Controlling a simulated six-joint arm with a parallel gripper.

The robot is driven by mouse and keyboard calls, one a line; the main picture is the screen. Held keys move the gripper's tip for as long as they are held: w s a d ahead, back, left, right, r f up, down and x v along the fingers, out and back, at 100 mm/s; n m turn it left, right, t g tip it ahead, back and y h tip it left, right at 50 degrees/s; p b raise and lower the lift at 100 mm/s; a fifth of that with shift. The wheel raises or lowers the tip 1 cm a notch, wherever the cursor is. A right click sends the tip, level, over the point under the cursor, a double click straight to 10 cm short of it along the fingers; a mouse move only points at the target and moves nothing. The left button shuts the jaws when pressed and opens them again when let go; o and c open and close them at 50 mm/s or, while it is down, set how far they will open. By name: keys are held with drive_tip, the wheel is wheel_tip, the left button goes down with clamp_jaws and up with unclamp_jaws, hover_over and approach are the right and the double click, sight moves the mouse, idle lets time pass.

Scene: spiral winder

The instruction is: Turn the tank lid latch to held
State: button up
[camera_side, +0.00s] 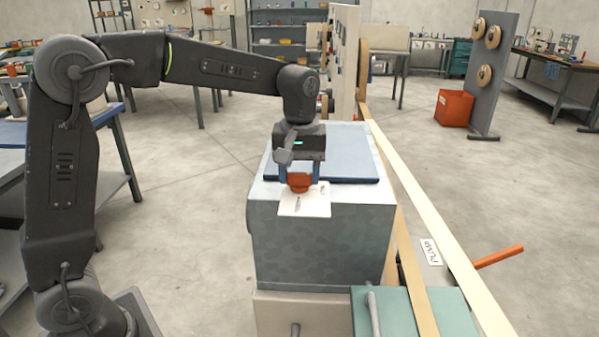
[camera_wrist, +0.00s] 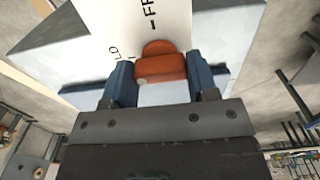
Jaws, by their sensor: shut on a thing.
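The orange-red latch (camera_side: 300,182) sits at the front edge of the tank's blue lid (camera_side: 345,168), on a white label plate (camera_side: 304,203). My gripper (camera_side: 299,178) points down from above, with its blue fingers on both sides of the latch, shut on it. In the wrist view the latch (camera_wrist: 161,66) lies between the two blue fingers of my gripper (camera_wrist: 158,82). The white plate (camera_wrist: 120,35) shows partly cut lettering there. The full words and the latch's exact setting cannot be read. The grey tank (camera_side: 320,245) stands under the lid.
Pale strips (camera_side: 430,205) run past the tank's right side. A label reading PUMP (camera_side: 431,251) and an orange handle (camera_side: 498,256) are at lower right. A teal block (camera_side: 400,312) with a grey lever stands in front. A tall panel (camera_side: 343,65) rises behind the tank.

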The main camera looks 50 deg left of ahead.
sight(299, 174)
drive_tip(key=shift+r, duration=0.1)
idle(0.3)
drive_tip(key=o, duration=0.9)
wheel_tip(299, 174, up, 14)
drive_tip(key=shift+f, duration=0.15)
drive_tip(key=shift+s, duration=0.1)
drive_tip(key=s+f+m+t, duration=0.2)
drive_tip(key=s+f+m, duration=0.1)
drive_tip(key=s, duration=0.4)
drive_tip(key=s+f+m+t, duration=0.1)
drive_tip(key=s+f+m, duration=0.2)
drive_tip(key=s+f, duration=0.2)
drive_tip(key=s+f+m+t, duration=0.2)
drive_tip(key=s+f, duration=0.3)
drive_tip(key=s, duration=0.4)
drive_tip(key=shift+s+d+m+t, duration=0.15)
drive_tip(key=shift+s+m+t, duration=0.15)
drive_tip(key=shift+m, duration=0.2)
